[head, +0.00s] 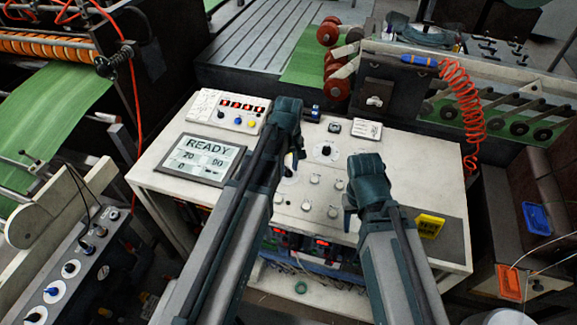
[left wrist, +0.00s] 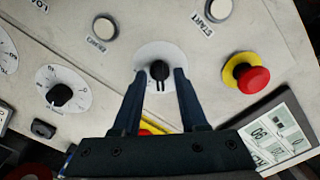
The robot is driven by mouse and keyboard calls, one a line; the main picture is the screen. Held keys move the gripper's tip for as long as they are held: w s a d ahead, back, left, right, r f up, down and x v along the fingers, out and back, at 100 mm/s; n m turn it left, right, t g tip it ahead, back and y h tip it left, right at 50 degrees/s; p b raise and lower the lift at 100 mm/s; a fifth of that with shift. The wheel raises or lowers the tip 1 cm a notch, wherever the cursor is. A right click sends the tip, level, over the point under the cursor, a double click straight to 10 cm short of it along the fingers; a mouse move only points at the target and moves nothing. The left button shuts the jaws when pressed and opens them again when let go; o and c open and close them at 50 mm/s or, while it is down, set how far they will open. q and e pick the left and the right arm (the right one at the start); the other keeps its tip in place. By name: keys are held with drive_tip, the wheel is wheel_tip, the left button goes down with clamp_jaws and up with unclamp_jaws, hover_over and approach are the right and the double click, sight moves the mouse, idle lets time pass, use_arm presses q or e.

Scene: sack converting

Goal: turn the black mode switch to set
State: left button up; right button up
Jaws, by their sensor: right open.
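A black switch knob (left wrist: 160,71) on a round white dial sits between the fingertips of my left gripper (left wrist: 160,74) in the left wrist view. The fingers stand apart on either side of the knob, with a small gap at each side. The lettering on the dial is not legible. In the head view, my left gripper (head: 292,158) is over the panel and hides most of this dial (head: 289,171). My right gripper (head: 350,196) is open and empty, low over the right part of the panel.
A second black knob (left wrist: 60,95) is on a nearby dial. A red emergency button (left wrist: 253,79), a START button (left wrist: 218,9) and another round button (left wrist: 104,26) are close to the left gripper.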

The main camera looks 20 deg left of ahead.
sight(288, 169)
use_arm(q)
drive_tip(key=shift+r, duration=0.1)
use_arm(e)
drive_tip(key=shift+r, duration=0.1)
use_arm(q)
wheel_tip(288, 169, up, 14)
drive_tip(key=p, duration=1.3)
drive_tip(key=shift+f+p, duration=0.2)
drive_tip(key=shift+p, duration=0.2)
use_arm(e)
wheel_tip(288, 169, up, 14)
drive_tip(key=shift+f, duration=0.2)
